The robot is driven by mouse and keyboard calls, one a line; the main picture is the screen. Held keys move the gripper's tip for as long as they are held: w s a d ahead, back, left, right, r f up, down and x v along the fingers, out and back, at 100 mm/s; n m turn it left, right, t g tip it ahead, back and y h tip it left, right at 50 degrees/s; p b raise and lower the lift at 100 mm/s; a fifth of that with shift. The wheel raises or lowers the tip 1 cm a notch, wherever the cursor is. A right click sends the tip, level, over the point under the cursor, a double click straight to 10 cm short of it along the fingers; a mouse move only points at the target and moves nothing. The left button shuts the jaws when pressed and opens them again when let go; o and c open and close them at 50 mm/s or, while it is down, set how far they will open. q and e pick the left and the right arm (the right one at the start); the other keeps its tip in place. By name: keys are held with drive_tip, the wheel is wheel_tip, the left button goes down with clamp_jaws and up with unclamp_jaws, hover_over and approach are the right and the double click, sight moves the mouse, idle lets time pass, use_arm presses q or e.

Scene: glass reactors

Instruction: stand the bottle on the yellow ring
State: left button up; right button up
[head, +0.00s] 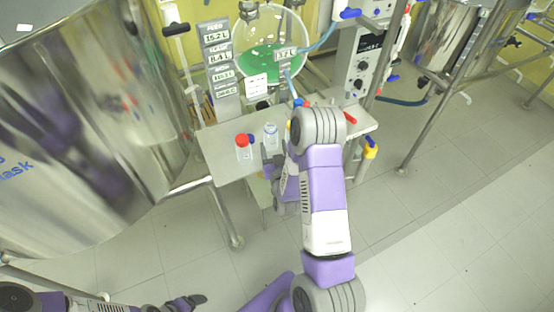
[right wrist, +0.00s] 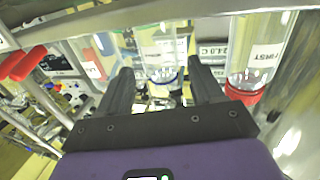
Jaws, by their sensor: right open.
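A clear bottle with a red cap (head: 243,147) stands upright on a small steel table. In the right wrist view this bottle (right wrist: 255,60) appears upside down at the right, with a label reading "FIRST". A second clear bottle (head: 270,131) stands to its right; it also shows in the wrist view (right wrist: 162,55), with a blue band, in line with the gap between my fingers. My right gripper (right wrist: 163,88) is open; I cannot tell whether the fingers reach around this bottle. My left gripper (head: 187,302) is low at the bottom left, away from the table. I cannot make out the yellow ring.
The steel table (head: 222,168) has bare room at its front left. A sign post (head: 220,65) and a glass vessel with green liquid (head: 265,58) stand behind it. A large steel tank (head: 90,120) is at left, and a control unit (head: 365,65) is behind right.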

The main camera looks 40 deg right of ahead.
sight(272, 139)
drive_tip(key=v, duration=0.5)
drive_tip(key=shift+s+a, duration=0.2)
drive_tip(key=shift+s, duration=0.05)
drive_tip(key=shift+c, duration=0.2)
drive_tip(key=w+d+p, duration=0.1)
drive_tip(key=w+d+r+p, duration=0.1)
drive_tip(key=w+p, duration=0.1)
drive_tip(key=shift+d, duration=0.1)
drive_tip(key=shift+w+d, duration=0.15)
drive_tip(key=shift+w, duration=0.1)
drive_tip(key=x, duration=0.7)
drive_tip(key=shift+w+f, duration=0.2)
drive_tip(key=shift+w, duration=0.05)
drive_tip(key=c, duration=0.9)
